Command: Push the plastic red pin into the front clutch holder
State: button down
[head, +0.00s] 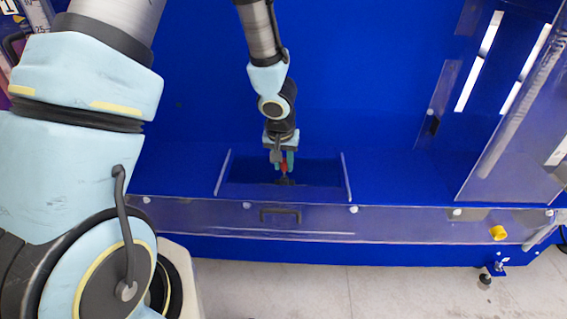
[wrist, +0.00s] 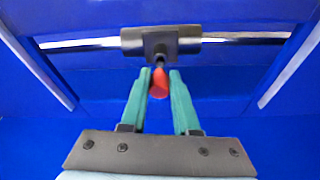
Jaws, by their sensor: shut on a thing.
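The red pin (wrist: 159,83) sits between the green fingertips of my gripper (wrist: 159,88) in the wrist view. My gripper is shut on it. In the head view the red pin (head: 284,167) shows small between the fingers of my gripper (head: 283,163), over the recess in the blue bench. A black clutch holder (wrist: 160,42) on a metal rod lies just beyond the pin in the wrist view. Its lower stub is close to the pin's far end; I cannot tell whether they touch. In the head view the holder (head: 285,181) is a small dark shape under the pin.
The recess has pale rails on its left (head: 222,173) and right (head: 347,177). A clear front panel (head: 330,222) with a dark handle (head: 281,215) runs along the bench's front edge. A clear guard (head: 515,110) stands at the right. A yellow knob (head: 497,232) is at front right.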

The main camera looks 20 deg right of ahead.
aim_at(284, 161)
jog(key=shift+f+b, duration=1.15)
jog(key=shift+f, duration=0.35)
jog(key=c, duration=0.6)
grip_release()
jog(key=shift+r, duration=0.1)
jog(key=shift+r+p, duration=2.9)
jog(key=shift+p, duration=0.45)
